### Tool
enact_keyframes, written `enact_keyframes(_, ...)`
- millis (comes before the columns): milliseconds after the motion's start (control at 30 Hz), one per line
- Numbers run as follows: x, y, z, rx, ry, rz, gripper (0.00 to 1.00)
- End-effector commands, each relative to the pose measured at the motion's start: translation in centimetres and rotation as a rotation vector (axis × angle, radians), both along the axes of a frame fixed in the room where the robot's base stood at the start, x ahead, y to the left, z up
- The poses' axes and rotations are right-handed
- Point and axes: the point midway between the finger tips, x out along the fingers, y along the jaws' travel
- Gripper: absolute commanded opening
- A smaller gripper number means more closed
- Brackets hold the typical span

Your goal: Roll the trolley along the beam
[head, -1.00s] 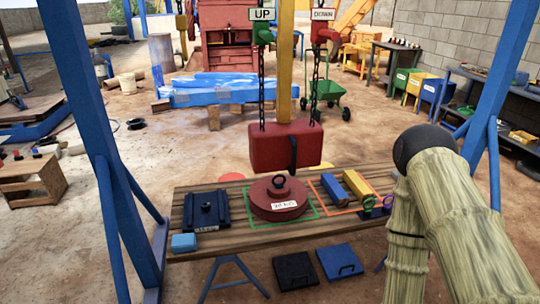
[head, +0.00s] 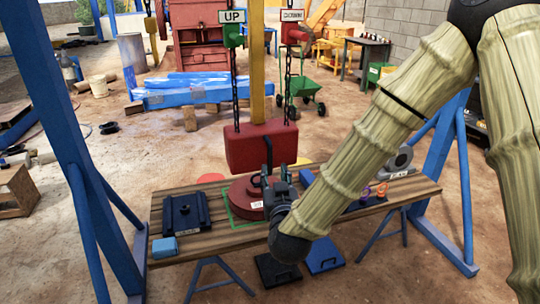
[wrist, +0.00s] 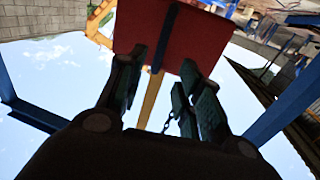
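A red block (head: 258,147) hangs over the plank table in the head view, with chains and a yellow post (head: 257,70) above it. A black handle (head: 268,152) runs down its front. The beam and trolley above are not clearly seen. My gripper (head: 278,183) is just below and in front of the red block, near the handle. In the wrist view my gripper (wrist: 164,62) has its fingers apart, with the red block (wrist: 185,35) beyond and the dark handle (wrist: 158,57) between them. I cannot tell whether they touch it.
UP (head: 232,17) and DOWN (head: 292,16) tags hang on the chains. A red round weight (head: 243,192) sits on the table (head: 215,243) beneath the block, beside a dark blue plate (head: 187,212). Blue frame legs (head: 75,130) stand at both sides.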

Motion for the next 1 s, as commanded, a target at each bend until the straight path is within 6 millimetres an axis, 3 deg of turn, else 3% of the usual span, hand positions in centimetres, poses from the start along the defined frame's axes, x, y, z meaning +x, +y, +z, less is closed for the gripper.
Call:
enact_keyframes(167, 1.5, 0.2, 0.5, 0.001, -0.008, -0.003, 0.35)
enact_keyframes(633, 8.6, 1.0, 0.4, 0.001, -0.005, -0.003, 0.35)
enact_keyframes(1000, 10.7, 1.3, 0.2, 0.0, -0.004, -0.001, 0.35)
